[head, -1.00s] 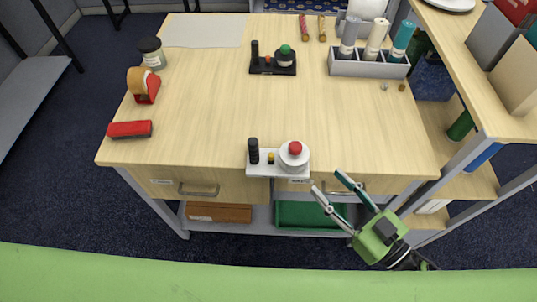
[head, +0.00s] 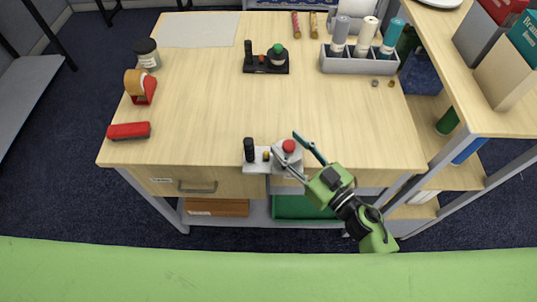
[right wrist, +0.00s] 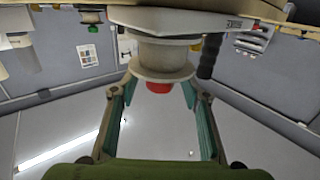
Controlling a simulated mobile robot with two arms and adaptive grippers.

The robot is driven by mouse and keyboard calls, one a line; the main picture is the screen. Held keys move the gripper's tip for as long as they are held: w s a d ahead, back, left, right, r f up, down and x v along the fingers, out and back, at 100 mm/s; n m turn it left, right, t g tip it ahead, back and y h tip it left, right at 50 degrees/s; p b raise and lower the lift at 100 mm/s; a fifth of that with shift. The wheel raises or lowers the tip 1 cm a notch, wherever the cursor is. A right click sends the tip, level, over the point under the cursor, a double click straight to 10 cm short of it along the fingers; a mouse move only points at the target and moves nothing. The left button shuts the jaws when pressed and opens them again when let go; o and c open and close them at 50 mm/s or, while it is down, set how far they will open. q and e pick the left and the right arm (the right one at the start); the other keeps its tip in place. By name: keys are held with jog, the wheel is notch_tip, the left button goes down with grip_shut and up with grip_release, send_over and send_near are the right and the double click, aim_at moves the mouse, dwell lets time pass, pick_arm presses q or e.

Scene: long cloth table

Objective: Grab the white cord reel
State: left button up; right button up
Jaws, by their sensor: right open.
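The white cord reel (head: 289,147), with a red top, stands on a small white tray (head: 262,168) at the front edge of the table (head: 200,120). A black-capped item (head: 249,150) and a small yellow piece share that tray. My right gripper (head: 285,144) is open at the reel, its fingers pointing up and left and partly covering it. In the right wrist view the reel (right wrist: 162,58) appears upside down beyond the fingertips (right wrist: 158,84), between the two fingers. Contact cannot be told. My left gripper is out of view.
A black tray with a green-topped reel (head: 276,55) stands farther back. A grey rack with several bottles (head: 360,62) is at the back right. A red stapler-like item (head: 129,131) and tape dispenser (head: 141,86) are at left. The table's middle is clear.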

jog(key=shift+w+a, duration=0.15)
jog(key=shift+w, duration=0.05)
jog(key=shift+s, duration=0.1)
grip_shut()
jog(key=shift+r, duration=0.15)
